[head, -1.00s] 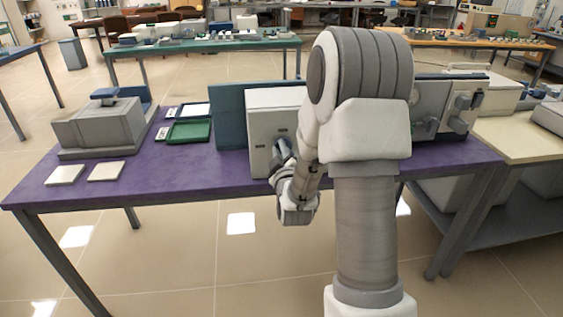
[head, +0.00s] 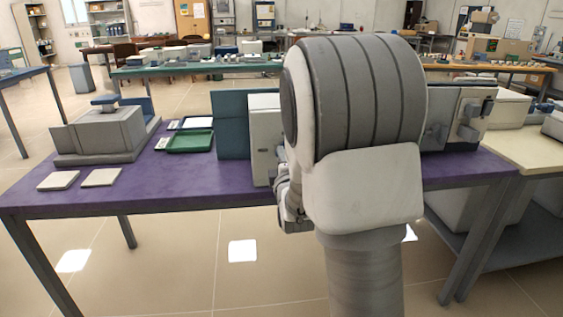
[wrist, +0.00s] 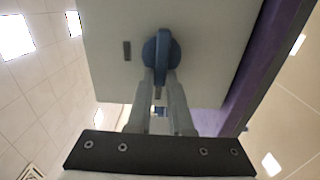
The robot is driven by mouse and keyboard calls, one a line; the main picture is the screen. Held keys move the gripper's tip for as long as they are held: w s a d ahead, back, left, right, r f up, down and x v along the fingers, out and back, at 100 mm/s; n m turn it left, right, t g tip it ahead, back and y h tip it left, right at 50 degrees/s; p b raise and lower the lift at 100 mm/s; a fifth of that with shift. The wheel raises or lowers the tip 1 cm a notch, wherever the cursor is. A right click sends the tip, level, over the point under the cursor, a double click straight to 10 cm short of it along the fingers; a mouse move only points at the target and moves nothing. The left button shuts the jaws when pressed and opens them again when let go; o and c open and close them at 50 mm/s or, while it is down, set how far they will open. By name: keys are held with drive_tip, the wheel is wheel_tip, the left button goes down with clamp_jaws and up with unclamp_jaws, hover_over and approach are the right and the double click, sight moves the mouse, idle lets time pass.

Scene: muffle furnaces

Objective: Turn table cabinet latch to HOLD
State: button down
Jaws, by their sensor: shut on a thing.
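The table cabinet (head: 263,128) is a pale box on the purple table, largely hidden by my arm in the head view. In the wrist view its pale front face (wrist: 105,35) fills the upper middle. The blue-grey latch (wrist: 162,48) is a round knob with a raised grip, set on that face. A small dark mark (wrist: 127,50) sits just left of it. My gripper (wrist: 161,76) is shut on the latch, one finger on each side. In the head view the latch and fingertips are hidden behind my arm. The latch's setting cannot be read.
A teal panel (head: 231,125) stands left of the cabinet. Green tray (head: 190,141), a grey device (head: 103,133) and two pale tiles (head: 58,180) lie farther left. Grey equipment (head: 468,115) stands at the right. The purple table's (head: 150,195) front edge runs below the cabinet.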

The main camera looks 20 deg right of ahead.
drive_tip(key=shift+d, duration=0.1)
idle(0.3)
drive_tip(key=c, duration=0.8)
unclamp_jaws()
drive_tip(key=shift+s, duration=0.1)
